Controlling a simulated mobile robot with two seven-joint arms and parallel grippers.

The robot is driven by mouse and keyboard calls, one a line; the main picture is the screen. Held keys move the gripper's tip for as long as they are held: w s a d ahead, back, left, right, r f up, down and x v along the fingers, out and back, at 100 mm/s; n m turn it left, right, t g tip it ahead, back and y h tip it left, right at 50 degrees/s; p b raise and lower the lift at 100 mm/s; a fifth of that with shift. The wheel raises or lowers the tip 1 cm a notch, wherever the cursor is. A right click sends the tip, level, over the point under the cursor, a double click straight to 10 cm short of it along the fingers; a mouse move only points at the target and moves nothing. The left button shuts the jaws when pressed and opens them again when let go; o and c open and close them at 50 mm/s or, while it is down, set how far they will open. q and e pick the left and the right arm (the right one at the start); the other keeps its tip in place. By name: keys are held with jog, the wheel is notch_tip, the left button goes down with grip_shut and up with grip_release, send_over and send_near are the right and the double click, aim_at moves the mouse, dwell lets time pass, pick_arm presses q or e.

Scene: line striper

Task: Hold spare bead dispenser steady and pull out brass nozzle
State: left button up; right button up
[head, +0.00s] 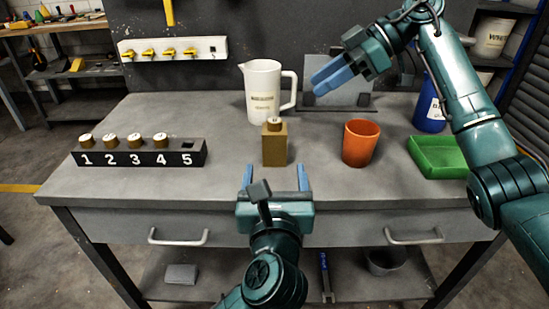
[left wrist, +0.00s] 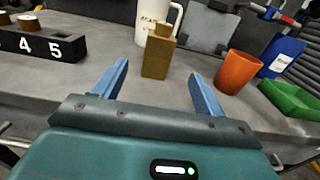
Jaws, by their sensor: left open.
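The spare bead dispenser (head: 275,150), a brown-gold upright block, stands on the grey workbench; it also shows in the left wrist view (left wrist: 158,60). The brass nozzle (head: 273,125) is a short round piece on its top, also in the left wrist view (left wrist: 163,30). My left gripper (head: 275,177) is open and empty at the bench's front edge, in front of the dispenser and apart from it. In the left wrist view its blue fingers (left wrist: 158,88) flank the dispenser's lower part from nearer. My right gripper (head: 328,77) is raised behind and right of the dispenser; its finger gap is unclear.
A black numbered rack (head: 140,157) at left holds several brass-coloured pieces; the hole at 5 looks empty. A white jug (head: 262,90) stands behind the dispenser. An orange cup (head: 360,143), green tray (head: 437,155) and blue container (head: 430,105) are at right.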

aim_at(275, 144)
pick_arm(q)
jog(key=w, duration=1.2)
jog(key=shift+w, duration=0.25)
jog(key=shift+c, duration=0.4)
